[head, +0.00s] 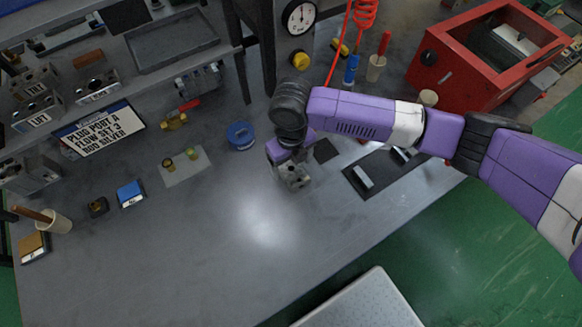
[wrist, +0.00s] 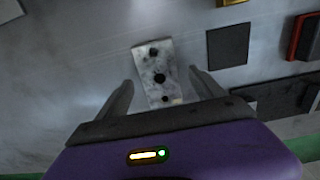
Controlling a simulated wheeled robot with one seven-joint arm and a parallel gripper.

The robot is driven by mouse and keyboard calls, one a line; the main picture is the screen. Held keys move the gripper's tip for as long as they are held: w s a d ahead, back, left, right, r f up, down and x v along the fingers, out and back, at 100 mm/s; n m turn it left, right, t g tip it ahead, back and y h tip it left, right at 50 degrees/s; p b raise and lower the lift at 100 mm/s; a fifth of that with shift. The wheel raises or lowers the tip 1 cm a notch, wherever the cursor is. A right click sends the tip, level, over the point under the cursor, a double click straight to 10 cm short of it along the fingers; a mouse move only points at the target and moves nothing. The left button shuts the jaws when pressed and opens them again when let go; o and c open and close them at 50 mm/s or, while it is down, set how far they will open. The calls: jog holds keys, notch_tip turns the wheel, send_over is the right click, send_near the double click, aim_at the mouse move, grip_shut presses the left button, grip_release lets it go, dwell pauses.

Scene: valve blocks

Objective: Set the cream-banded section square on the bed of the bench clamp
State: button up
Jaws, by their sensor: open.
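A pale grey metal block with dark holes stands on the bench under my gripper; it shows in the head view (head: 295,181) and the wrist view (wrist: 153,62). My gripper (wrist: 161,88) is open, with one finger on each side of the block's near end and gaps between. In the head view my gripper (head: 288,160) partly hides the block. A dark flat plate (head: 385,178) with two light metal bars lies to the right; I cannot tell whether it is the bench clamp.
A small dark square pad (head: 325,151) lies between block and plate; it also shows in the wrist view (wrist: 228,44). A blue round tin (head: 241,136) stands to the left. A red open box (head: 480,65) stands at the back right. The bench front is clear.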

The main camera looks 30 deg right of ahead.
jog(key=shift+f, duration=0.7)
grip_shut()
jog(key=shift+r, duration=0.2)
